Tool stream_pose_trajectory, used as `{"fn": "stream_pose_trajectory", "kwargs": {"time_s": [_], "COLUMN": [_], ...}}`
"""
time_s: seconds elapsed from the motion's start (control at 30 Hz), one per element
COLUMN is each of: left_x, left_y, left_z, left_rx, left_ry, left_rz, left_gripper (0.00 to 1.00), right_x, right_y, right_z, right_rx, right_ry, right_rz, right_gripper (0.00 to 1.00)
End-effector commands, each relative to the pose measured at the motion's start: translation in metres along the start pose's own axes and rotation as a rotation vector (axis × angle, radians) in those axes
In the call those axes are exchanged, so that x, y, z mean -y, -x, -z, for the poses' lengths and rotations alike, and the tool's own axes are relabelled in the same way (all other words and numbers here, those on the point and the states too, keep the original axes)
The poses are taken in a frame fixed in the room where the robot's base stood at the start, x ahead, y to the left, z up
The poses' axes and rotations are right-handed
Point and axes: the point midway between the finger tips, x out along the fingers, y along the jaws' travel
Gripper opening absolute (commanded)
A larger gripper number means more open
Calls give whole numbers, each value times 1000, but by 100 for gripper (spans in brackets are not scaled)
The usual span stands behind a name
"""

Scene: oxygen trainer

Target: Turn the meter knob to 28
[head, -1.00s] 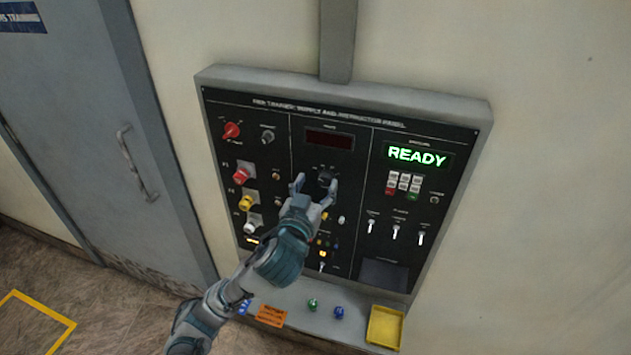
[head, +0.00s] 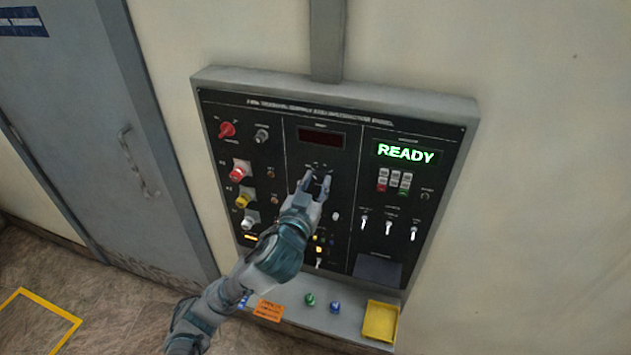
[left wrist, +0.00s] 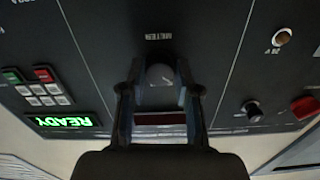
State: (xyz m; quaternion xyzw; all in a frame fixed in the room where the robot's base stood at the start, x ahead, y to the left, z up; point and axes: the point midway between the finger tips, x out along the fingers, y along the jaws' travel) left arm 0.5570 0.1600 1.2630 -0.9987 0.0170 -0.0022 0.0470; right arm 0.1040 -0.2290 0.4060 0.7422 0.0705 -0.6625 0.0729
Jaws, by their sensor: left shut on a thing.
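The meter knob (left wrist: 160,75) is a dark round knob below the METER label in the upside-down left wrist view. My left gripper (head: 315,181) is at the panel's middle section, its two fingers on either side of the knob and shut on it. In the head view the fingers hide most of the knob. The meter display (head: 321,139), above the knob in the head view, is dark red with no readable number. The scale marks around the knob are too small to read. My right gripper is not in view.
The panel (head: 440,185) is on the wall, with a green READY screen (head: 405,153), keypad and switches at right. Red, yellow and white knobs are at left. A shelf below holds a green knob (head: 310,299), a blue knob (head: 335,307) and a yellow tray (head: 381,321).

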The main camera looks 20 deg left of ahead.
Motion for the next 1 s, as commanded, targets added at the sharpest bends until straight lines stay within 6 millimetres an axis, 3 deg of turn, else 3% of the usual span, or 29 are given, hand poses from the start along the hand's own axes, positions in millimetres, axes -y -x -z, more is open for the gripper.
{"fn": "stream_pose_trajectory", "kwargs": {"time_s": [0.33,0.7,1.0], "left_x": [1,0,0], "left_y": [-1,-1,-1], "left_z": [0,-2,-4], "left_rx": [14,13,12], "left_ry": [-266,-510,-596], "left_rz": [0,-3,-4], "left_gripper": [0,0,0], "right_x": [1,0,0], "right_y": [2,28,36], "right_z": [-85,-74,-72], "right_rx": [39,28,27], "right_ry": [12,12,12], "right_rz": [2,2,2], "right_gripper": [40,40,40]}}
